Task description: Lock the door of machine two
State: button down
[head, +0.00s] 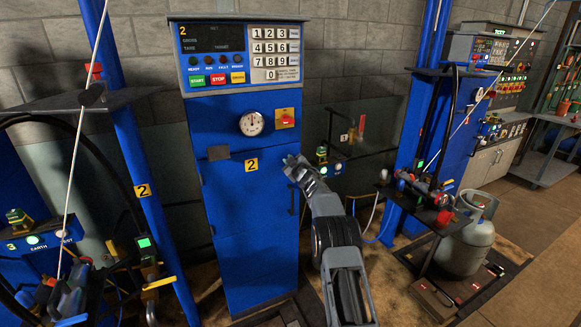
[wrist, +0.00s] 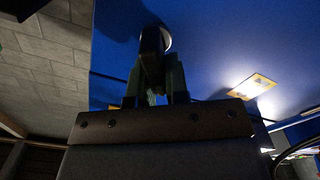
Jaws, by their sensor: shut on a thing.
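The blue door (head: 245,215) of machine two bears a yellow "2" label (head: 251,165) and looks closed. My gripper (head: 290,163) is at the door's upper right edge, just right of that label. In the wrist view my gripper (wrist: 155,80) is shut on a dark handle (wrist: 151,42), which stands out from the blue face in front of a pale round base (wrist: 165,38). The fingers hide part of the handle, and its turn angle is hard to tell. In the head view my gripper covers the handle.
Above the door are a round gauge (head: 251,123), a red switch on a yellow plate (head: 285,118) and a keypad panel (head: 240,53). A blue post (head: 140,190) stands left. A side table (head: 430,205) and a grey gas cylinder (head: 468,245) stand right.

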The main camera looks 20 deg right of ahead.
jog(key=n+b, duration=0.1)
jog(key=n, duration=0.1)
jog(key=n+b, duration=0.1)
jog(key=f+n+b, duration=0.1)
jog(key=n, duration=0.1)
jog(key=shift+a+n+b, duration=0.3)
jog(key=shift+a, duration=0.05)
jog(key=shift+a+f+n+b, duration=0.1)
jog(key=shift+f+n+b, duration=0.1)
jog(key=shift+n+b, duration=0.8)
jog(key=shift+f+n+b, duration=0.15)
jog(key=shift+n+b, duration=0.25)
jog(key=shift+n, duration=1.2)
jog(key=c, duration=1.1)
grip_release()
jog(key=shift+s, duration=0.1)
jog(key=s+b, duration=0.1)
jog(key=s, duration=0.3)
jog(key=s+d+b, duration=0.1)
jog(key=s+b, duration=0.1)
jog(key=s, duration=0.3)
jog(key=s+b, duration=0.2)
jog(key=s, duration=0.2)
jog(key=shift+s+d, duration=0.15)
jog(key=shift+s, duration=0.2)
